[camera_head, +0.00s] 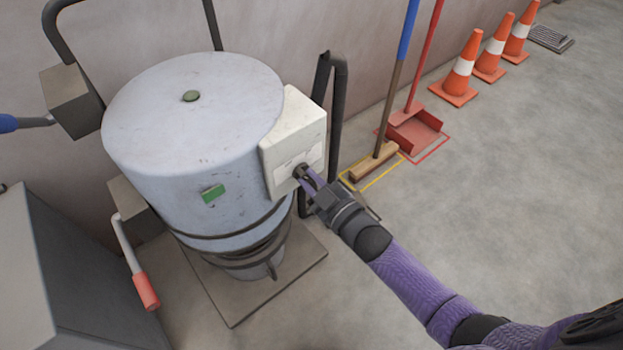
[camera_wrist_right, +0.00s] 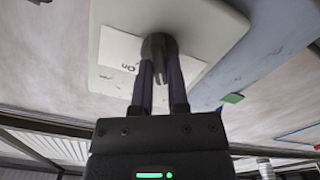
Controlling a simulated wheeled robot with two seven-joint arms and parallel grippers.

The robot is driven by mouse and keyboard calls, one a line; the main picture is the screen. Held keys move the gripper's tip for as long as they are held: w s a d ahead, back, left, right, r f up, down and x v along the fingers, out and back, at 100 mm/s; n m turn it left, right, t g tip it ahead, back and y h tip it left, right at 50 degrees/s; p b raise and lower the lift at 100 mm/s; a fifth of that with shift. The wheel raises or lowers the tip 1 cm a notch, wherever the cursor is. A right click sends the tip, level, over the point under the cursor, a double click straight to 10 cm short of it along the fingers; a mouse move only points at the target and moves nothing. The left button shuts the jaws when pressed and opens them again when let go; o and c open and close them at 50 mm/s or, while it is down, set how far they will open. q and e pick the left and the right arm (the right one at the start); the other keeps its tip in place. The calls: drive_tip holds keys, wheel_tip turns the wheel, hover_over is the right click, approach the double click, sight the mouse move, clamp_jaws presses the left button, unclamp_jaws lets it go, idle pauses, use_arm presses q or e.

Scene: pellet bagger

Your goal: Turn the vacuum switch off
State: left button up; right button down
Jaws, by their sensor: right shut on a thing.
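The vacuum is a pale blue-grey drum (camera_head: 190,120) with a cream switch box (camera_head: 300,135) on its right side. A dark rotary switch knob (camera_head: 300,171) sits low on the face of the box; it also shows in the right wrist view (camera_wrist_right: 158,47). A white label (camera_wrist_right: 125,58) beside the knob reads "On"; the rest of it is hidden behind the knob. My right gripper (camera_head: 308,180) reaches in from the lower right, its fingers shut on the knob. In the right wrist view both fingers (camera_wrist_right: 160,80) lie along the knob's sides. My left gripper is not in view.
A red-handled lever (camera_head: 146,290) and a grey cabinet (camera_head: 60,280) stand at the lower left. A broom (camera_head: 376,163), a red dustpan (camera_head: 414,130) and several traffic cones (camera_head: 463,70) line the wall. The floor at right is clear.

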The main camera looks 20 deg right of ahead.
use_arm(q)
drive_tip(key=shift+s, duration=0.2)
use_arm(e)
drive_tip(key=c, duration=0.6)
unclamp_jaws()
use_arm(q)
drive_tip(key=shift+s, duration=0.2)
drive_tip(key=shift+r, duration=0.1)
use_arm(e)
drive_tip(key=shift+s+d, duration=0.15)
drive_tip(key=shift+s, duration=0.15)
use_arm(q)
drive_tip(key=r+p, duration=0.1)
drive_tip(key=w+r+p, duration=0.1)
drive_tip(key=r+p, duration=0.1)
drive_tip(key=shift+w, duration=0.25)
use_arm(e)
drive_tip(key=v, duration=0.9)
drive_tip(key=shift+s, duration=0.15)
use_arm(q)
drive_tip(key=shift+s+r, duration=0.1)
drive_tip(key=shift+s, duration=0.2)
